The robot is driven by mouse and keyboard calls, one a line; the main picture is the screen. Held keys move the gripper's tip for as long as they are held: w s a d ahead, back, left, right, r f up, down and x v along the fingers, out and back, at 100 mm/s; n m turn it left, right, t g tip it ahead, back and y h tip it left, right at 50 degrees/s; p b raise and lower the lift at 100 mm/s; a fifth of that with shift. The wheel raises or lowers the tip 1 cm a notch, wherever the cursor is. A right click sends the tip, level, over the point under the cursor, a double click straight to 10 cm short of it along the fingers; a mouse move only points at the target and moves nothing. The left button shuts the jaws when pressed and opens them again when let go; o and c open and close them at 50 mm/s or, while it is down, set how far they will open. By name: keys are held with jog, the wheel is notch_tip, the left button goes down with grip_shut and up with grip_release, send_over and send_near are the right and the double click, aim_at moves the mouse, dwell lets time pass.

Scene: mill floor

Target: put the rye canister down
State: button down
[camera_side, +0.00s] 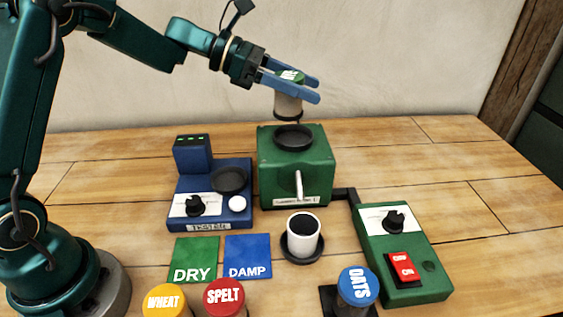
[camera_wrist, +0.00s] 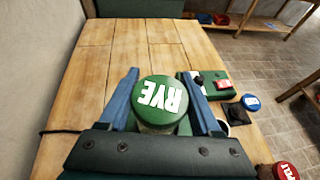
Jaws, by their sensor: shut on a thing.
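The rye canister has a green lid (camera_side: 291,76) marked RYE and a pale body (camera_side: 288,106). My gripper (camera_side: 318,90) is shut on it, one blue finger on each side just below the lid. The canister hangs roughly upright in the air above the green mill (camera_side: 280,180) and its black round top opening (camera_side: 293,137). In the wrist view the green lid (camera_wrist: 162,98) sits between my two fingers and hides most of the canister's body and much of the mill below.
A blue device (camera_side: 205,215) stands left of the mill. In front lie a green DRY mat (camera_side: 195,255) and blue DAMP mat (camera_side: 248,250), a white cup (camera_side: 303,240), wheat (camera_side: 165,300), spelt (camera_side: 224,296) and oats (camera_side: 357,286) canisters. A green switch box (camera_side: 410,270) stands right. The table's far right is clear.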

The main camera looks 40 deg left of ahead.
jog(key=shift+w+d+f, duration=0.2)
jog(key=shift+d+f, duration=0.25)
jog(key=shift+d, duration=0.15)
jog(key=shift+f, duration=1.9)
jog(key=shift+f, duration=0.1)
jog(key=shift+c, duration=0.4)
grip_release()
